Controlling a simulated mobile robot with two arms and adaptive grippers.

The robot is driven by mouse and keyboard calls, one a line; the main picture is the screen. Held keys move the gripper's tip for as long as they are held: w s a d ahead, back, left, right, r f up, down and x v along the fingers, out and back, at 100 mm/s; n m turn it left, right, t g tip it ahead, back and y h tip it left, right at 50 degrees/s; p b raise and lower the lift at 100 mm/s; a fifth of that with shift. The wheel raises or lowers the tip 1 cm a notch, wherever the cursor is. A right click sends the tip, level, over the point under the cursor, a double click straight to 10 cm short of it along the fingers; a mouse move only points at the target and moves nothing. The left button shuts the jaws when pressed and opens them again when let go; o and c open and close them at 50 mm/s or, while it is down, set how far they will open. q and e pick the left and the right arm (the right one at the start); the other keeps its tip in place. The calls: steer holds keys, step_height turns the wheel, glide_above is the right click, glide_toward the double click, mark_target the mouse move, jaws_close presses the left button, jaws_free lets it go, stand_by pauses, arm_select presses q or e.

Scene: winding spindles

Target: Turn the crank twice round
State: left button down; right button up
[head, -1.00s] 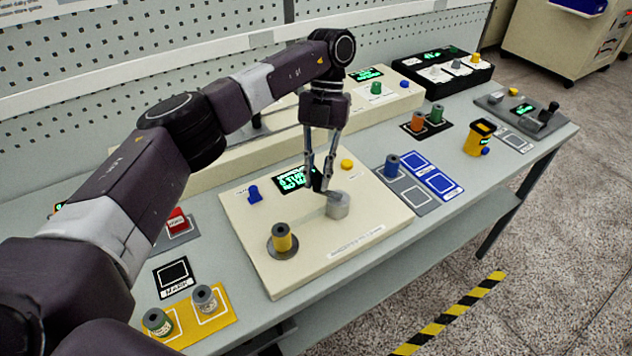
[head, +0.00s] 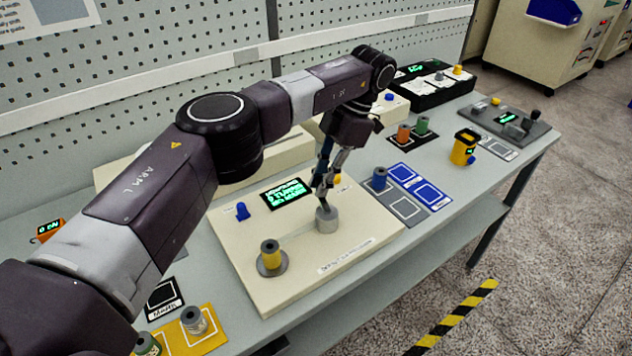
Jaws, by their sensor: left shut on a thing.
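A cream winding board (head: 345,282) lies on the bench. On it stands a short grey cylinder (head: 327,222), which looks like the crank's hub. My left gripper (head: 322,200) points down just above this cylinder, its fingers close together on what looks like the crank's handle. The fingers mostly hide the handle. A yellow spool (head: 270,256) stands upright on a grey disc at the board's front left, with a pale strand running towards the cylinder. A lit display (head: 287,193) and a blue knob (head: 242,211) are behind. My right gripper is not in view.
A blue spool (head: 379,178) stands by the blue and grey mats right of the board. A yellow device (head: 463,147) and a grey lever box (head: 512,121) are farther right. A yellow tray (head: 207,337) with spools is at front left.

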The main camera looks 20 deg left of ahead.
arm_select(q)
steer(key=shift+w+d+m+t+y, duration=0.15)
steer(key=shift+d+m+t, duration=0.05)
steer(key=shift+m, duration=0.35)
steer(key=shift+w+d+m+t+y, duration=0.1)
steer(key=shift+d+m+t+y, duration=0.1)
steer(key=shift+m, duration=0.35)
steer(key=c, duration=1.8)
jaws_free()
steer(key=shift+c, duration=0.2)
steer(key=v, duration=0.7)
steer(key=shift+r, duration=0.3)
steer(key=shift+d, duration=0.1)
